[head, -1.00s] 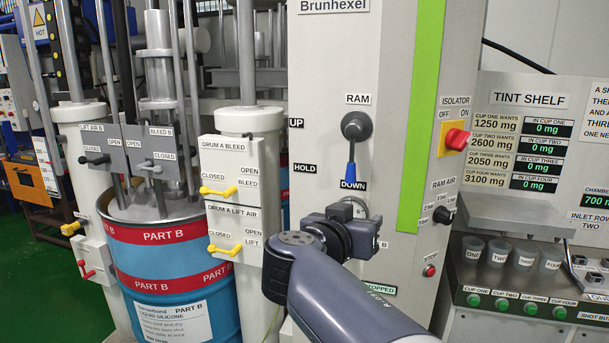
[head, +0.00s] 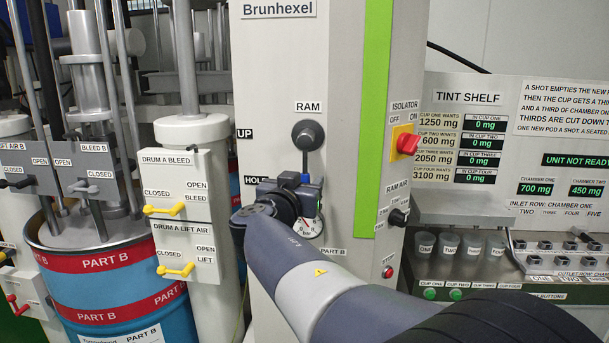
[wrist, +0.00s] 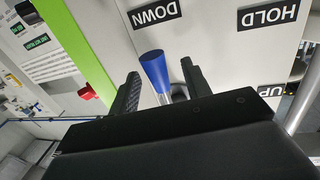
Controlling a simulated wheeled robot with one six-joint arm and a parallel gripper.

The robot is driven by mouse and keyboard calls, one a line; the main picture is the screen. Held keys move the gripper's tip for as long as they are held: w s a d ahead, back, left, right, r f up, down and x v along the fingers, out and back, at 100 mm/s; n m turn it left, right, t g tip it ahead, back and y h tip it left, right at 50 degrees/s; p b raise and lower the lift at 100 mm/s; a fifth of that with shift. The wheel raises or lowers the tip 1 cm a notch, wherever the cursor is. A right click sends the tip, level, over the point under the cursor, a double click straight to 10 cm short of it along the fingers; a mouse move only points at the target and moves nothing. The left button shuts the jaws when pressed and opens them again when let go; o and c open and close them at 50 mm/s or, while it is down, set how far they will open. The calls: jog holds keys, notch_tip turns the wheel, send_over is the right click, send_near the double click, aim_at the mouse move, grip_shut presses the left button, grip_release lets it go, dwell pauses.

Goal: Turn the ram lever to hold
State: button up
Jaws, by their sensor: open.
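The ram lever has a dark round hub (head: 308,134) on the pale column, under the RAM label (head: 308,107). Its arm hangs straight down and ends in a blue grip, which shows in the wrist view (wrist: 153,70). My gripper (head: 304,184) is at the lower end of the lever in the head view and covers the DOWN label there. In the wrist view my gripper (wrist: 160,68) is open, with one finger on each side of the blue grip and gaps visible. The HOLD label (head: 257,180) and UP label (head: 245,134) are left of the lever.
A round gauge (head: 312,222) is partly hidden behind my gripper. To the right are the red isolator knob (head: 408,144), the black ram air knob (head: 398,217) and a red stop button (head: 388,272). Yellow drum A valve handles (head: 164,209) are on the left.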

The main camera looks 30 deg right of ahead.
jog(key=shift+w+d, duration=0.35)
jog(key=shift+d, duration=0.05)
grip_shut()
dwell(0.4)
